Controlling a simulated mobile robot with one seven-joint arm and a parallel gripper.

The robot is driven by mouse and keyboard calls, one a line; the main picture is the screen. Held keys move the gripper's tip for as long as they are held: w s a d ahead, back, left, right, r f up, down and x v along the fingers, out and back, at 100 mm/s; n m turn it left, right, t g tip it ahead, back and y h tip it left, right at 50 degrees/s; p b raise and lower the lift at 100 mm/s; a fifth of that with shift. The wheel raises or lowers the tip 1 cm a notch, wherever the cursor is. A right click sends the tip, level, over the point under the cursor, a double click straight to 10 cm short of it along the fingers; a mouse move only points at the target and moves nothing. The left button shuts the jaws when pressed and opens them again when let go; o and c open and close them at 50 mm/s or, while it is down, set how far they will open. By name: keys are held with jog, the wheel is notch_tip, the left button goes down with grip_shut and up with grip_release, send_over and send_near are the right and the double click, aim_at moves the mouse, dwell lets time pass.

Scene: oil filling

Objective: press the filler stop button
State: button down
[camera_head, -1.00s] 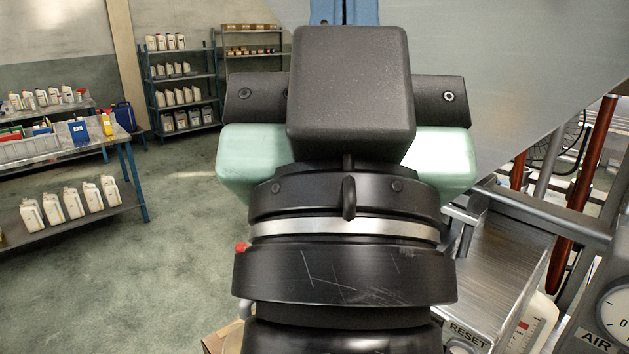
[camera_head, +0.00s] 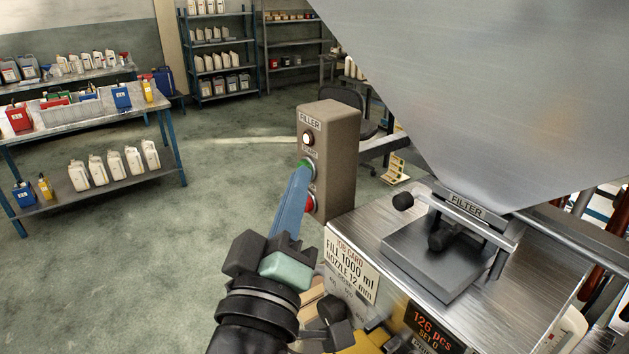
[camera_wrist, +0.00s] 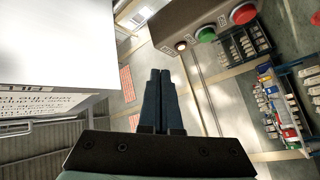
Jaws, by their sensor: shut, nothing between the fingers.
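The grey filler control box (camera_head: 343,150) stands in the middle of the head view, marked FILLER. On its face are a white lamp (camera_head: 308,138), a green button (camera_head: 303,164) under a START label and a red button (camera_head: 310,204). My gripper (camera_head: 303,172) is shut and empty, its blue fingers pointing up toward the box. In the head view the tips overlap the green button and partly cover the red one's surroundings. In the wrist view the fingertips (camera_wrist: 160,73) lie left of and below the green button (camera_wrist: 206,34) and red button (camera_wrist: 243,12), apart from both.
The metal machine top (camera_head: 370,232) with a FILTER clamp (camera_head: 440,240) and the large grey hopper (camera_head: 500,80) stand right of the box. A display (camera_head: 435,325) sits at the front. A bench (camera_head: 75,128) with bottles and cans stands left; open floor (camera_head: 225,190) lies between.

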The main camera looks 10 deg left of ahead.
jog(key=s+a+f+n+g+p, duration=0.1)
jog(key=a+f+n, duration=0.2)
jog(key=f, duration=0.3)
jog(key=s+a+f+n+g+p, duration=0.1)
jog(key=a+f+n, duration=0.1)
jog(key=f+n, duration=0.4)
jog(key=shift+s+a+f+g+y, duration=0.3)
jog(key=shift+s+a+g+y, duration=0.1)
jog(key=w+p, duration=0.1)
jog(key=w, duration=0.3)
jog(key=w+d+p, duration=0.1)
jog(key=w+p, duration=0.1)
jog(key=w, duration=0.2)
jog(key=w+d+p, duration=0.1)
jog(key=w+p, duration=0.1)
jog(key=w, duration=0.2)
jog(key=shift+w+r, duration=0.2)
jog(key=shift+r, duration=0.15)
jog(key=shift+w+d+f, duration=0.1)
jog(key=shift+w+d, duration=0.15)
jog(key=shift+d, duration=0.05)
